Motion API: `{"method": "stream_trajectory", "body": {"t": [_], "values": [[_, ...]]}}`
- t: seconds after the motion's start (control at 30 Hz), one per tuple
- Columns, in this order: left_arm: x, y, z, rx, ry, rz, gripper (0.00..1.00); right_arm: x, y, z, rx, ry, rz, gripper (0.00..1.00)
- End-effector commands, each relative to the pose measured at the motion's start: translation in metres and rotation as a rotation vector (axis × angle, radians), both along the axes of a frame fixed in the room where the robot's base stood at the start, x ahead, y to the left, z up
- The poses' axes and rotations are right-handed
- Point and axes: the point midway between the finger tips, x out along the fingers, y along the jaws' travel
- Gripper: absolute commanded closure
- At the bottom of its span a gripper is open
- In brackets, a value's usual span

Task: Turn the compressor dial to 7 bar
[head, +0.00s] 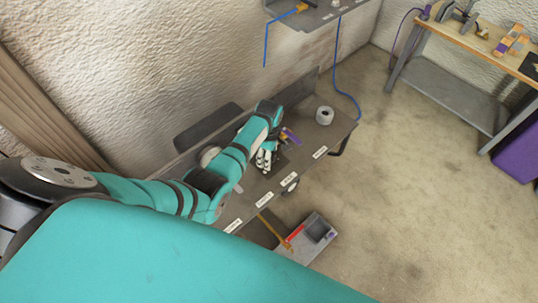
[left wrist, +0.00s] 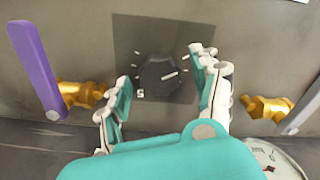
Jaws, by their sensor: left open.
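The compressor dial (left wrist: 152,76) is a round black knob on a dark square plate (left wrist: 146,30) in the left wrist view. A short white pointer line on it points right and slightly up. Pale tick marks ring the knob, and one light numeral shows at its lower left; the other figures are not readable. My left gripper (left wrist: 163,71) is open, with one finger left and one right of the knob; I cannot tell whether they touch it. In the head view my left gripper (head: 266,158) is at the grey compressor panel (head: 300,142), and the dial is hidden.
A brass valve with a purple lever (left wrist: 36,68) is left of the dial; another with a grey lever (left wrist: 303,110) is right. A round gauge (left wrist: 278,160) is at lower right.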

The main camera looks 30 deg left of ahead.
Motion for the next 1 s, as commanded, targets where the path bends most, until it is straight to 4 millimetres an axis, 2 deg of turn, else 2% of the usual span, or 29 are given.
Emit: {"method": "stream_trajectory", "body": {"t": [0.23, 0.67, 1.0], "values": [[0.0001, 0.0001, -0.0005, 0.000, 0.000, 0.000, 0.35, -0.0059, -0.0004, -0.0004, -0.001, 0.009, 0.000, 0.15], [-0.0001, 0.0000, -0.0004, 0.000, 0.000, 0.000, 0.91, -0.0019, -0.0002, -0.0002, -0.001, 0.003, 0.000, 0.15], [-0.0003, -0.0002, 0.0008, 0.000, 0.002, -0.056, 0.91, -0.0009, -0.0002, 0.0047, 0.000, 0.001, 0.000, 0.15]]}}
